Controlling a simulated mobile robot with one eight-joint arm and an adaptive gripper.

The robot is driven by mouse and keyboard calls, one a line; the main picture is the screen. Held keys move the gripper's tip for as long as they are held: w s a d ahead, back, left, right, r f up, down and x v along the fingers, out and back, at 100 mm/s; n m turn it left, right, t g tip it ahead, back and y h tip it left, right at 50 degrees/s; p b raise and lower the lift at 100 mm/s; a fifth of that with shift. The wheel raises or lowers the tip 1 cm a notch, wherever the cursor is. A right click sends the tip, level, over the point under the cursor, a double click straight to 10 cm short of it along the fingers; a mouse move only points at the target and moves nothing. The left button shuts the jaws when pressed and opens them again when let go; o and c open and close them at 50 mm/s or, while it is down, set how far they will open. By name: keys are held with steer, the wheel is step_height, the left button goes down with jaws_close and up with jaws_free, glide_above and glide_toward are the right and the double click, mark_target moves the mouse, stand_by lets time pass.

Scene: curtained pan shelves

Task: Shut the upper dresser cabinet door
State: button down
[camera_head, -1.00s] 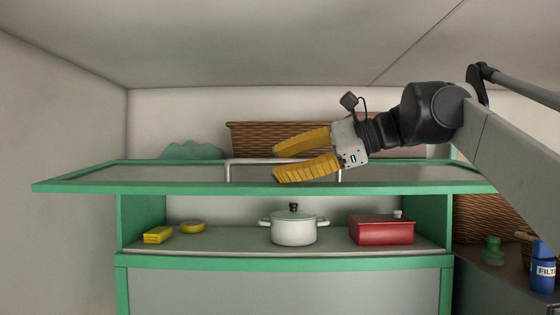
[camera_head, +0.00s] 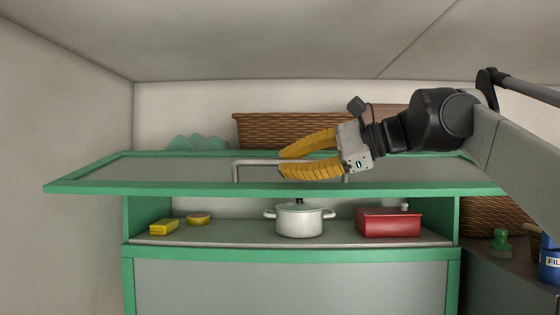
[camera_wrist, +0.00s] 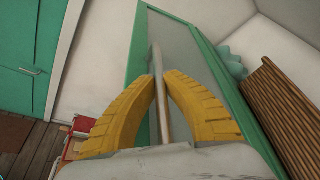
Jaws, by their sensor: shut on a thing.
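The upper cabinet door (camera_head: 140,170) is a green-framed panel with a grey middle. It is swung up and stands open, nearly level, above the shelf opening. A pale bar handle (camera_head: 236,168) stands on its upper face. My gripper (camera_head: 284,163) has yellow ribbed fingers closed around the right part of this handle. In the wrist view the handle (camera_wrist: 158,85) runs between the two fingertips (camera_wrist: 160,80), with the door (camera_wrist: 128,92) beyond. The fingers hide part of the handle in the head view.
Inside the open cabinet (camera_head: 450,215) are a white pot (camera_head: 300,220), a red box (camera_head: 388,223), a yellow sponge (camera_head: 163,227) and a round yellow item (camera_head: 198,219). A wicker basket (camera_head: 270,128) and a scalloped green item (camera_head: 195,143) sit above, behind the door.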

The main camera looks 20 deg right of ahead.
steer(key=w+d+f+n+t+b, duration=0.1)
steer(key=w+f+n+b, duration=0.15)
steer(key=f, duration=0.25)
steer(key=w+f+n+t+y+b, duration=0.1)
steer(key=f+b, duration=0.2)
steer(key=f, duration=0.1)
steer(key=w+d+f+n+t+b, duration=0.1)
steer(key=w+f+n+b, duration=0.15)
steer(key=f, duration=0.25)
steer(key=w+d+f+n+y+b, duration=0.1)
steer(key=w+d+f+n, duration=0.1)
steer(key=w, duration=0.4)
steer(key=w+d+f+n+y+b, duration=0.2)
steer(key=w+f+n, duration=0.3)
steer(key=w, duration=0.2)
steer(key=shift+w+d, duration=0.2)
steer(key=c, duration=1.4)
jaws_free()
steer(key=shift+s, duration=0.2)
steer(key=shift+c, duration=0.2)
